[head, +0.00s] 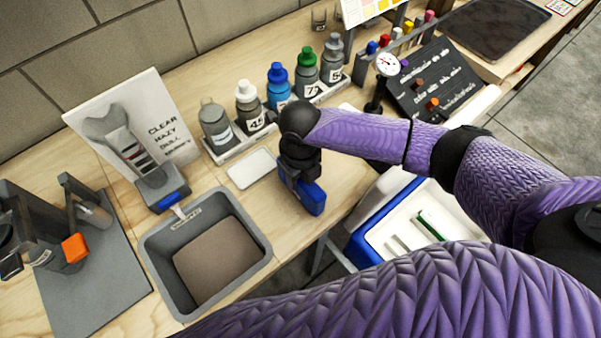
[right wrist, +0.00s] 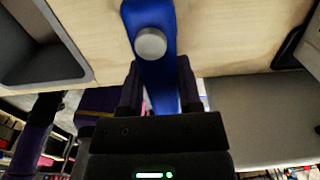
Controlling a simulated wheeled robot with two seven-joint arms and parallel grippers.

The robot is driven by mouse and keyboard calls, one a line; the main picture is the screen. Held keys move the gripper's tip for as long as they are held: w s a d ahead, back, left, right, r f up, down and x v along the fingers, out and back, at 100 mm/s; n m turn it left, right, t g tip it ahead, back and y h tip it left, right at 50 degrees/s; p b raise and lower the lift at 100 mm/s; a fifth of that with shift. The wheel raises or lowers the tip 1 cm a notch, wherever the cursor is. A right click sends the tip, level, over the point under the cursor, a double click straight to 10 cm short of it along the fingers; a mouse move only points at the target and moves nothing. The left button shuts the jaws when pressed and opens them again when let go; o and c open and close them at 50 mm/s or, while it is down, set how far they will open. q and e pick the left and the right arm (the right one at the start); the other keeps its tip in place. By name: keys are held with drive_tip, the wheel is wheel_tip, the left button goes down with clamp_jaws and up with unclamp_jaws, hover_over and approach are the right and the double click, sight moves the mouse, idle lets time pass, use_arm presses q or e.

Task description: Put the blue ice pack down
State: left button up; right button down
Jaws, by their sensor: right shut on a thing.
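The blue ice pack (head: 313,198) is in my right gripper (head: 300,183), close to the front edge of the wooden bench. The black fingers stand on both sides of it. In the right wrist view the blue ice pack (right wrist: 163,85) runs up between the fingers of my right gripper (right wrist: 160,88), with a round grey cap facing the camera. The bench lies close behind it. I cannot tell whether the pack touches the bench. My left gripper is not in view.
A grey bin (head: 258,238) stands left of the pack. A white plate (head: 252,169) lies behind it, near a row of several bottles (head: 277,83). A blue and white cooler (head: 363,242) is open below the bench edge at right. Bare wood surrounds the pack.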

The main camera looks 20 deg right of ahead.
drive_tip(key=c, duration=0.7)
unclamp_jaws()
drive_tip(key=shift+f, duration=0.1)
drive_tip(key=shift+c, duration=0.2)
drive_tip(key=o, duration=0.5)
drive_tip(key=shift+c, duration=0.2)
wheel_tip(320, 180, up, 12)
drive_tip(key=p, duration=0.3)
drive_tip(key=shift+r+p, duration=0.2)
drive_tip(key=shift+p, duration=0.15)
drive_tip(key=shift+a, duration=0.1)
